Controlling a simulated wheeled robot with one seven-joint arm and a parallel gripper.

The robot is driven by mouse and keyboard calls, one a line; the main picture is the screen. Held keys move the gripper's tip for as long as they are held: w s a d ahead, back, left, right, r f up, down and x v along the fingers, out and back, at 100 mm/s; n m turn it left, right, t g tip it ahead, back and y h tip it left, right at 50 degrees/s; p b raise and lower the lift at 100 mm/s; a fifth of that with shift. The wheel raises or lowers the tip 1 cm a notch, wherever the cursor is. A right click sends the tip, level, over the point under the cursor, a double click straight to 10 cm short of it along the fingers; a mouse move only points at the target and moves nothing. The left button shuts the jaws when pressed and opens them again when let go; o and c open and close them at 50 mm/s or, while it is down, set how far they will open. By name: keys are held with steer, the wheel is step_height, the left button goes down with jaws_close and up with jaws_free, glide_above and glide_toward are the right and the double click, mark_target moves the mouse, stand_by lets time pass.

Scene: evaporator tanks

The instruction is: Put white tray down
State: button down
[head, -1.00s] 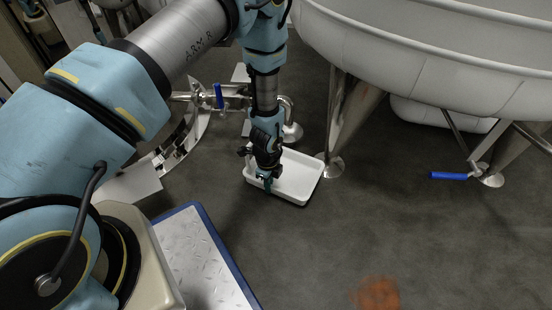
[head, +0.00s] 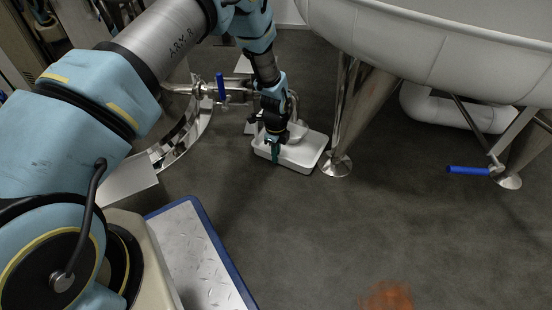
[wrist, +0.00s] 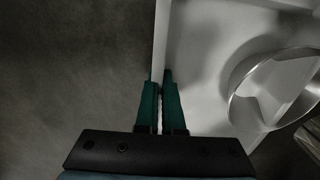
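The white tray (head: 305,158) is a shallow rectangular tray beside the foot of a tank leg. It is low over the floor; I cannot tell whether it touches. My gripper (head: 275,158) points down at the tray's near left rim. In the wrist view the green fingers (wrist: 160,98) are closed either side of the thin rim of the tray (wrist: 195,75). The tray's far side is partly hidden by my gripper and pipework.
A round metal rim (wrist: 235,105) overlaps the tray in the wrist view. The tank leg foot (head: 336,165) is close to the tray's right. A pipe with a blue valve handle (head: 220,88) is behind left. Open dark floor (head: 330,230) lies in front.

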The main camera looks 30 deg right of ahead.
steer(key=shift+f, duration=0.15)
steer(key=c, duration=1)
jaws_free()
steer(key=shift+c, duration=0.2)
step_height(320, 180, up, 12)
steer(key=p, duration=0.5)
steer(key=shift+r+p, duration=0.2)
steer(key=shift+p, duration=0.15)
